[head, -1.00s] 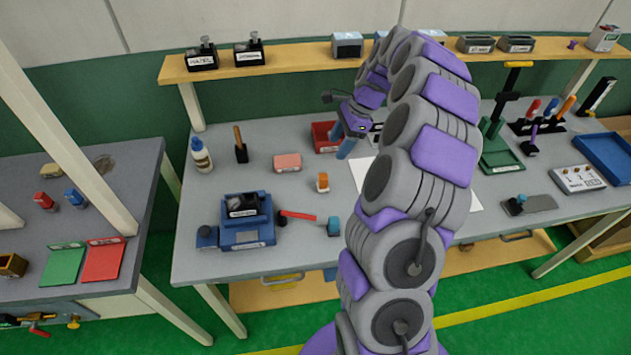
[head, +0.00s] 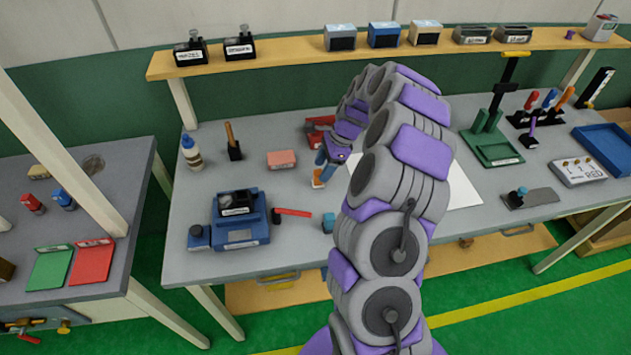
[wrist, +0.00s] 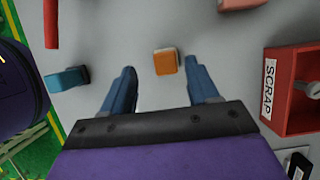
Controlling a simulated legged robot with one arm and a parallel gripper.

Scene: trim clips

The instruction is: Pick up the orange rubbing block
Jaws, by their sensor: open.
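The orange rubbing block (wrist: 166,62) lies on the grey bench, ahead of my gripper (wrist: 160,85) in the wrist view. It sits between the lines of the two blue fingers, nearer the right finger, and looks apart from both. The fingers are spread with nothing between them. In the head view my gripper (head: 321,168) is low over the bench, and the orange block (head: 318,180) shows just below its fingertips, partly hidden. How high the fingertips are above the bench I cannot tell.
A red SCRAP bin (wrist: 290,90) stands right of the fingers in the wrist view. A blue block (wrist: 67,79) lies to the left. In the head view a pink block (head: 281,159), a red-handled tool (head: 292,212) and a blue machine (head: 240,218) are nearby.

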